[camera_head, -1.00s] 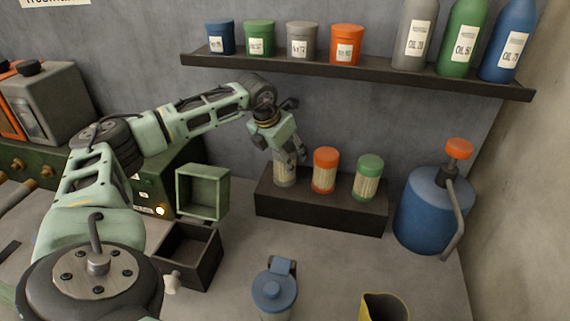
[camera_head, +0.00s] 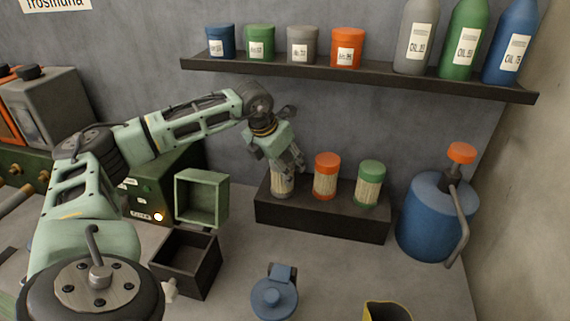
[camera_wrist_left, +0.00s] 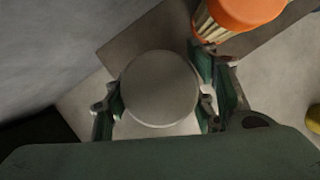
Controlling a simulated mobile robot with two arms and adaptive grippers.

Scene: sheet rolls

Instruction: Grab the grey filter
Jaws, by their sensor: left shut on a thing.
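The grey filter (camera_head: 282,184) stands at the left end of the dark block (camera_head: 320,219) in the head view, its top hidden by my left gripper (camera_head: 287,168). In the left wrist view its round grey top (camera_wrist_left: 159,88) lies between the two fingers of my left gripper (camera_wrist_left: 158,100). The left gripper is shut on it from above. The filter looks upright, and I cannot tell whether it is clear of the block. My right gripper is not in view.
An orange-capped filter (camera_head: 326,176) and a green-capped filter (camera_head: 369,183) stand to the right on the block. A shelf (camera_head: 350,74) with cans and bottles hangs above. A blue oil can (camera_head: 432,215) stands right. Open boxes (camera_head: 185,262) are left.

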